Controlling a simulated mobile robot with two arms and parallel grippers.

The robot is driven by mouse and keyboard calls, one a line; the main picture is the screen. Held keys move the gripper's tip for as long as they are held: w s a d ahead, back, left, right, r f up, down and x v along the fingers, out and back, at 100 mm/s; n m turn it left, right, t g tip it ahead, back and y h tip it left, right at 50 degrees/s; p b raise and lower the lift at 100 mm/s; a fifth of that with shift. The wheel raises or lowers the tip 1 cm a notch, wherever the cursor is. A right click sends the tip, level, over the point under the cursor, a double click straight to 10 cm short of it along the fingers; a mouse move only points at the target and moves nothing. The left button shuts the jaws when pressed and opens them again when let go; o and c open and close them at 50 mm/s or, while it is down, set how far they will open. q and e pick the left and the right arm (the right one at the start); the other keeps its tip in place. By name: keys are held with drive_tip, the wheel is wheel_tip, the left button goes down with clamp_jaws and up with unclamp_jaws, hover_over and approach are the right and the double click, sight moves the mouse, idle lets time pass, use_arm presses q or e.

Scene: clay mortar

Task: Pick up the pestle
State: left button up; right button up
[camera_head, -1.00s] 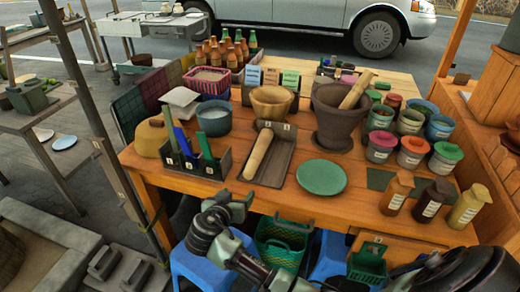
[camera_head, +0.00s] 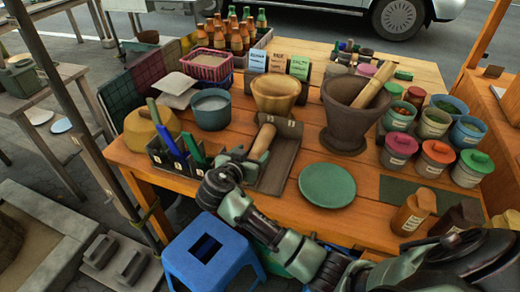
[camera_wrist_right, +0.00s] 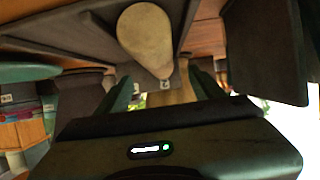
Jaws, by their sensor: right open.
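A pale wooden pestle (camera_head: 263,141) lies in a dark open tray (camera_head: 278,168) on the table; its near end is hidden behind my right gripper. My right gripper (camera_head: 236,160) is at the tray's front left, close to that near end. In the right wrist view, its open fingers (camera_wrist_right: 161,84) have the rounded pestle end (camera_wrist_right: 145,38) ahead of them, with nothing held. A second pestle-like wooden stick (camera_head: 374,84) leans in a dark mortar (camera_head: 346,118) further right. My left gripper is not in view.
A rack with blue and green tools (camera_head: 172,148) stands just left of my right gripper. A green plate (camera_head: 327,185) lies right of the tray. A wooden bowl (camera_head: 276,94) stands behind the tray. Several lidded pots (camera_head: 398,150) stand on the right. A blue stool (camera_head: 209,258) is below.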

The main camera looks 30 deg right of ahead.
sight(255, 151)
drive_tip(key=b+x, duration=0.1)
drive_tip(key=x, duration=0.1)
drive_tip(key=b+x, duration=0.1)
drive_tip(key=x, duration=0.2)
drive_tip(key=shift+s+f, duration=0.1)
drive_tip(key=shift+f, duration=0.25)
drive_tip(key=shift+r, duration=0.1)
drive_tip(key=shift+c, duration=1.3)
clamp_jaws()
